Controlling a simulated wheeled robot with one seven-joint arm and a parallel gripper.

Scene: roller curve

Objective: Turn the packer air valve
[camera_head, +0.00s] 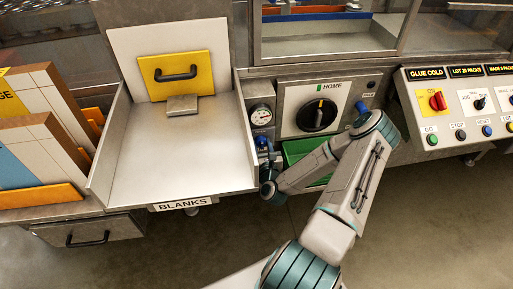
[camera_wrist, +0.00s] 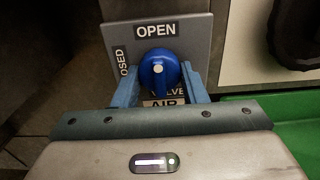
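The air valve has a blue knob (camera_wrist: 158,72) with a white dot, on a grey plate (camera_wrist: 195,35) marked OPEN at the top and CLOSED on the left. The knob's dot is near its centre, and its handle part points down toward the AIR VALVE label, partly hidden. My gripper (camera_wrist: 160,80) faces the plate with its blue fingers apart, one on each side of the knob. I cannot tell whether they touch it. In the head view my gripper (camera_head: 267,162) is at the valve, below the gauge, and covers most of it.
A pressure gauge (camera_head: 261,115) sits just above the valve. A black HOME dial (camera_head: 317,115) is to its right, with a green bin (camera_head: 300,150) below. The BLANKS tray (camera_head: 170,160) stands close on the left. A control panel (camera_head: 460,105) is at the far right.

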